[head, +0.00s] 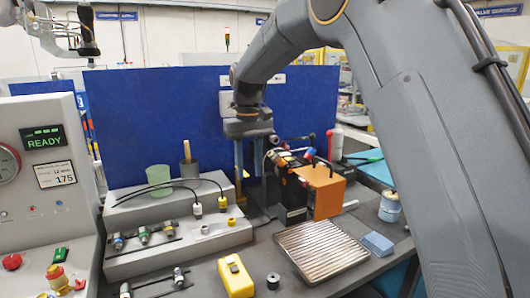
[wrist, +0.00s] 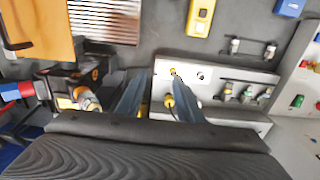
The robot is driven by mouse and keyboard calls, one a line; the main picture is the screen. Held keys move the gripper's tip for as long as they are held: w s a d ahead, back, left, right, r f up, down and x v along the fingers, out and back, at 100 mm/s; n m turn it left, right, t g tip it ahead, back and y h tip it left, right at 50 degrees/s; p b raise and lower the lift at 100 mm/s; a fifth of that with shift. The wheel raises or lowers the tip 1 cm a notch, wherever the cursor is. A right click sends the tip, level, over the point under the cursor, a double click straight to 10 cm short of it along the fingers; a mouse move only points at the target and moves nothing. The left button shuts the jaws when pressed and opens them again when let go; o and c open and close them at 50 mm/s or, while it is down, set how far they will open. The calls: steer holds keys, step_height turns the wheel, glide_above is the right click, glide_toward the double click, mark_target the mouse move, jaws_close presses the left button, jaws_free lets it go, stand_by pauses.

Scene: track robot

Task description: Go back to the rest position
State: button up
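In the wrist view my gripper (wrist: 155,85) shows two blue-grey fingers standing well apart.
A ribbed metal tray (head: 322,250), a yellow meter (head: 236,277) and a blue block (head: 377,244) lie on the front bench. A green cup (head: 159,176) and a grey pot (head: 189,174) stand on the rack. A blue panel (head: 150,100) stands behind. A test console (head: 45,180) is at left.

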steer(key=s+d+f+m, duration=0.1)
steer(key=s+d+f, duration=0.4)
steer(key=s+d, duration=0.3)
steer(key=s+d+f+m, duration=0.2)
steer(key=s+d+f, duration=0.3)
steer(key=s+d, duration=0.3)
steer(key=s+d+f+m+t, duration=0.1)
steer(key=s+d+f+m, duration=0.1)
steer(key=s+d+f, duration=0.3)
steer(key=s+d, duration=0.3)
steer(key=s, duration=0.4)
steer(key=shift+a, duration=0.2)
